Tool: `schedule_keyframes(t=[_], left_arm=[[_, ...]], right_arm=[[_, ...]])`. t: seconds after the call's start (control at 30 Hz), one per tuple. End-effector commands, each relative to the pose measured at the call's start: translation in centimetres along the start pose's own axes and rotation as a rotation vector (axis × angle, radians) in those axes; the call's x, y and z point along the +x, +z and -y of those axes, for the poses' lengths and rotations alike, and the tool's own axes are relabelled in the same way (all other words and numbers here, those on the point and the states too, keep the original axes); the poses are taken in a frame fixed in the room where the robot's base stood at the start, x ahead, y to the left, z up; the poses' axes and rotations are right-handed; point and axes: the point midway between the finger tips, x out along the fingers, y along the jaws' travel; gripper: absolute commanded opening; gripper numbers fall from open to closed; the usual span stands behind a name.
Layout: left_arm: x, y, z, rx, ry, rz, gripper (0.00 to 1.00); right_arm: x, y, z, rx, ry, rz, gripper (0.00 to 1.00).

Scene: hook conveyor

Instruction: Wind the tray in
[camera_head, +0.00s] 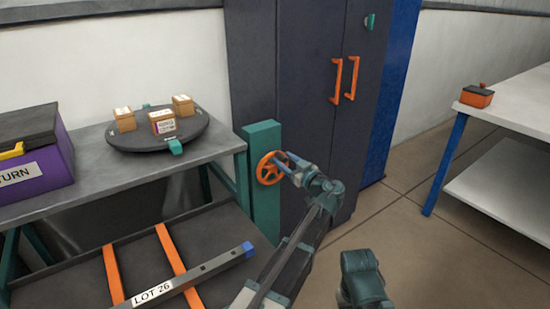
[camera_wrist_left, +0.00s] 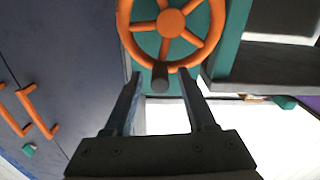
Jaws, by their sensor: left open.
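An orange spoked handwheel (camera_head: 269,168) sits on the side of a teal post in the head view. In the left wrist view the wheel (camera_wrist_left: 170,22) fills the top middle, with a dark knob (camera_wrist_left: 160,75) at its lower rim. My left gripper (camera_wrist_left: 160,88) is open, with one finger on each side of the knob. Whether the fingers touch it, I cannot tell. In the head view this gripper (camera_head: 285,160) is right at the wheel. A dark tray (camera_head: 210,235) with orange straps and a "LOT 26" bar (camera_head: 185,279) lies low at the left.
A grey bench (camera_head: 80,175) carries a purple bin (camera_head: 40,175) and a dark turntable (camera_head: 150,140) with three small boxes. A dark cabinet (camera_head: 295,80) with orange handles stands behind the post. A white table (camera_head: 515,105) is at right. Floor between is clear.

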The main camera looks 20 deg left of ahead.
Motion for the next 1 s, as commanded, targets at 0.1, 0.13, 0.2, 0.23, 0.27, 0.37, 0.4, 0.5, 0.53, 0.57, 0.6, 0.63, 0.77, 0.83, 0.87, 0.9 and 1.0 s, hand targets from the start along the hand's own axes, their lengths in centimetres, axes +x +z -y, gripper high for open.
schedule_keyframes(t=[0.1,0.13,0.2,0.23,0.27,0.37,0.4,0.5,0.53,0.57,0.6,0.63,0.77,0.83,0.87,0.9,1.0], left_arm=[[0.09,0.02,-0.15,0.000,0.001,0.000,0.56],[0.09,0.02,-0.14,0.000,0.001,0.000,0.56],[0.09,0.02,-0.12,0.000,0.000,0.000,0.56],[0.09,0.01,-0.11,0.000,0.000,0.000,0.56],[0.09,0.01,-0.11,0.000,0.000,0.000,0.56],[0.09,0.01,-0.10,0.000,0.000,0.000,0.42],[0.09,0.01,-0.10,0.000,0.000,0.000,0.34],[0.09,0.01,-0.10,0.000,0.000,0.000,0.17],[0.09,0.01,-0.10,0.000,0.000,0.000,0.11],[0.09,0.01,-0.10,0.000,0.000,0.000,0.06],[0.09,0.01,-0.10,0.000,0.000,0.000,0.00],[0.09,0.01,-0.10,0.000,0.000,0.000,0.00],[0.08,0.01,-0.10,0.000,0.000,0.000,0.00],[0.08,0.01,-0.10,0.000,0.000,0.000,0.00],[0.08,0.01,-0.10,0.000,0.000,0.000,0.00],[0.08,0.01,-0.10,0.000,0.000,0.000,0.00],[0.08,0.01,-0.10,0.000,0.000,0.000,0.00]], right_arm=[[0.00,0.02,-0.01,0.000,0.000,0.000,0.50],[0.00,0.02,-0.01,0.000,0.000,0.000,0.50],[0.00,0.02,-0.01,0.000,0.000,0.000,0.50],[0.00,0.03,-0.01,0.000,0.000,0.000,0.50],[0.00,0.03,-0.01,0.000,0.000,0.000,0.50],[0.00,0.02,-0.01,0.000,0.000,0.000,0.50],[0.00,0.02,-0.01,0.000,0.000,0.000,0.50],[0.00,0.02,-0.01,0.000,0.000,0.000,0.50],[0.00,0.02,-0.01,0.000,0.000,0.000,0.50],[0.00,0.02,-0.01,0.000,0.000,0.000,0.50],[0.00,0.02,-0.01,0.000,0.000,0.000,0.50],[0.00,0.01,-0.01,0.000,0.000,0.000,0.50],[0.00,0.01,-0.01,0.000,0.000,0.000,0.50],[0.00,0.01,-0.01,0.000,0.000,0.000,0.50],[0.00,0.01,-0.01,0.000,0.000,0.000,0.50],[0.00,0.01,-0.01,0.000,0.000,0.000,0.50],[0.00,0.01,-0.01,0.000,0.000,0.000,0.50]])
